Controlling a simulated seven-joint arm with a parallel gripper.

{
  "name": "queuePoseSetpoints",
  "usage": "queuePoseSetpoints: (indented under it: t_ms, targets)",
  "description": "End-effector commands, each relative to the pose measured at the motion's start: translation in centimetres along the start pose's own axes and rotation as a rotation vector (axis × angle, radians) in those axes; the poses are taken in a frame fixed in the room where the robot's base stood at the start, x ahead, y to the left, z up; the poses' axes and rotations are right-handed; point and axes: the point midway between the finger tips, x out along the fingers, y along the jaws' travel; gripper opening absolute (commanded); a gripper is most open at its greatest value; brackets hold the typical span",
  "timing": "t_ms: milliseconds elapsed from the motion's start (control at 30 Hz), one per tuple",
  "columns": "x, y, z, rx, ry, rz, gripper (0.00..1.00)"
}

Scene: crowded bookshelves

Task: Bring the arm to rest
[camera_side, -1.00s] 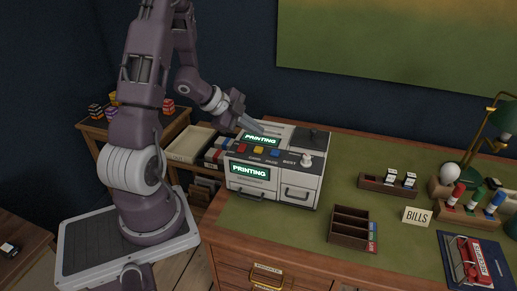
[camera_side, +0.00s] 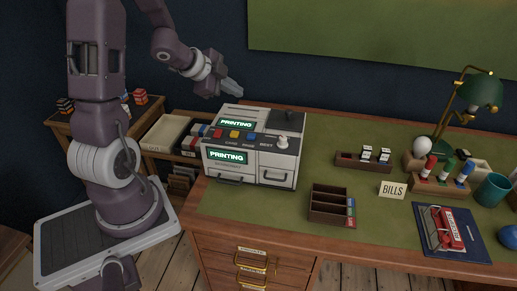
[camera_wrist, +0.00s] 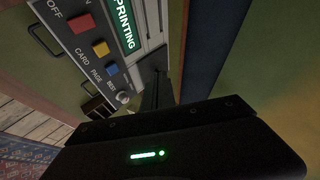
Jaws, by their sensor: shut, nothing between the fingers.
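My gripper (camera_side: 233,87) is in the side view, behind and above the upper left of the white printer (camera_side: 280,168). It is shut, empty and apart from the printer. The printer stands on the green-topped desk, and its two screens read "PRINTING". Red, yellow and blue buttons and a white knob line its top front edge. In the wrist view, the printer's button panel (camera_wrist: 85,45) shows at the upper left, with the dark body of my gripper across the bottom.
The desk (camera_side: 335,265) holds a dark divided tray (camera_side: 331,206), a "BILLS" sign (camera_side: 393,190), stamps in a wooden stand (camera_side: 440,186), a green lamp (camera_side: 482,90) and a teal cup (camera_side: 492,189). A low wooden shelf (camera_side: 160,155) with books stands left of the desk. The air above the printer is clear.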

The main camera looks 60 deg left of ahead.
Motion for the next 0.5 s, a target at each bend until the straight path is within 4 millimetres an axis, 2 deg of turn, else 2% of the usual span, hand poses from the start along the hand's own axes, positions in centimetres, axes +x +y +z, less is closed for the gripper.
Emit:
queuePoseSetpoints:
  t_ms: [33,67,100,167,200,267,300,400,500]
  targets:
    - [-1.8,-1.9,-2.5,-0.031,-0.05,-0.088,0.0]
    - [-3.2,-2.6,-3.9,-0.08,-0.09,-0.138,0.0]
    - [-5.4,-2.9,-5.5,-0.16,-0.136,-0.192,0.0]
    - [-9.0,-1.6,-7.7,-0.308,-0.184,-0.231,0.0]
    - [-11.5,0.3,-9.0,-0.415,-0.202,-0.223,0.0]
    - [-14.9,4.6,-10.5,-0.567,-0.221,-0.159,0.0]
    - [-16.8,7.4,-11.3,-0.644,-0.228,-0.098,0.0]
    - [-20.6,13.6,-12.5,-0.764,-0.242,0.06,0.0]
    - [-23.0,17.4,-13.1,-0.813,-0.252,0.176,0.0]
